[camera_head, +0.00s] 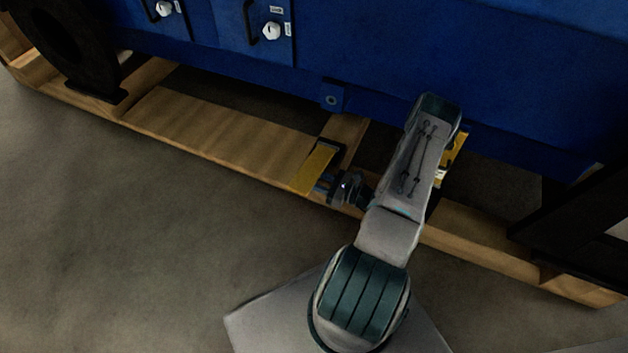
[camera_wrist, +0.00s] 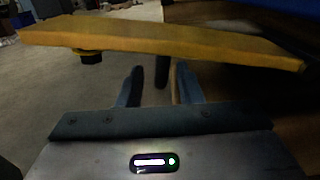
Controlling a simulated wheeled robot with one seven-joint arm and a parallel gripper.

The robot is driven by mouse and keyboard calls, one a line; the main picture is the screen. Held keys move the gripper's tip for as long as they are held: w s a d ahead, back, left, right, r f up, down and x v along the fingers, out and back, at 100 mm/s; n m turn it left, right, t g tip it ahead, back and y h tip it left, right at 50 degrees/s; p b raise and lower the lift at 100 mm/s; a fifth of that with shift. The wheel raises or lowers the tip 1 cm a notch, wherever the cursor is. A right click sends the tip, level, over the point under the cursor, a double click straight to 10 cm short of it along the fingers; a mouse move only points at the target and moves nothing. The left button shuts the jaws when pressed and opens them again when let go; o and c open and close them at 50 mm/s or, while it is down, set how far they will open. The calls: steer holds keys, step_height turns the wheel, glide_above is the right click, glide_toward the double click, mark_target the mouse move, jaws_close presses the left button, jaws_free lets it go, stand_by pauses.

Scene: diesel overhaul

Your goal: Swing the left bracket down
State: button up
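The left bracket (camera_head: 317,166) is a yellow plate at the lower edge of the blue machine, above the wooden skid. In the wrist view a yellow plate (camera_wrist: 165,37) spans the top of the picture, just beyond my fingertips. My gripper (camera_head: 327,184) is close beside the bracket's near end in the head view. In the wrist view my gripper (camera_wrist: 158,82) has its two fingers apart, with no yellow plate between them. Whether a finger touches the plate I cannot tell. Another yellow part (camera_head: 453,152) shows to the right, mostly hidden behind my arm.
The blue machine (camera_head: 400,50) stands behind on a wooden skid (camera_head: 220,130). Dark supports stand at the left (camera_head: 75,45) and right (camera_head: 580,215). The grey floor (camera_head: 120,230) in front is clear. A small yellow and black object (camera_wrist: 90,57) shows below the plate.

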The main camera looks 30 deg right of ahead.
mark_target(314, 172)
steer(key=shift+w+a, duration=0.25)
steer(key=shift+w, duration=0.1)
jaws_close()
steer(key=shift+r+p, duration=1)
steer(key=shift+r, duration=0.2)
steer(key=shift+f, duration=0.1)
jaws_free()
